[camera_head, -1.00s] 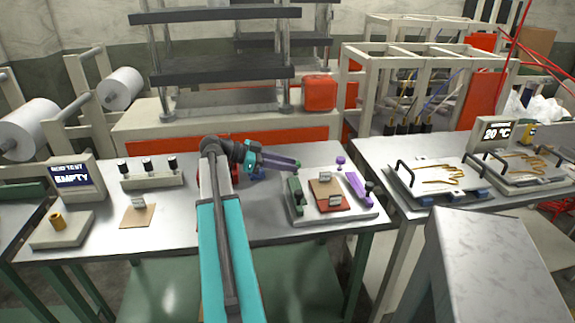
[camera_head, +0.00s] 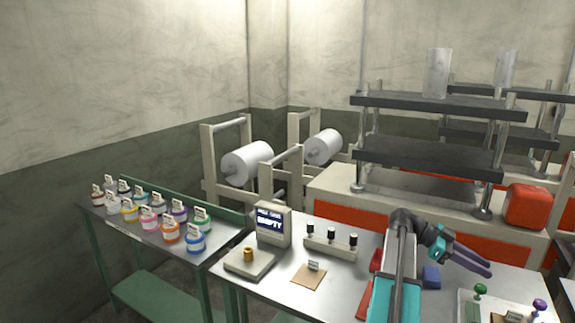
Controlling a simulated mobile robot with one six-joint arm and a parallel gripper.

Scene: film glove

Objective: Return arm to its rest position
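My arm reaches up from the bottom right of the head view, with its teal link over the metal table (camera_head: 333,283). My gripper (camera_head: 490,270) points right and slightly down above the table. Its purple-grey fingers lie close together in this view, and I cannot make out a gap or anything held between them. A blue block (camera_head: 431,277) sits just below and left of the fingers. Red pieces (camera_head: 365,300) show beside my arm and are partly hidden by it.
A display reading EMPTY (camera_head: 271,224), a stand with a brass cylinder (camera_head: 248,255) and a black-knobbed holder (camera_head: 331,243) stand left of my arm. A side table (camera_head: 150,250) holds several paint jars. A tray (camera_head: 468,308) with green and purple-handled items is at lower right.

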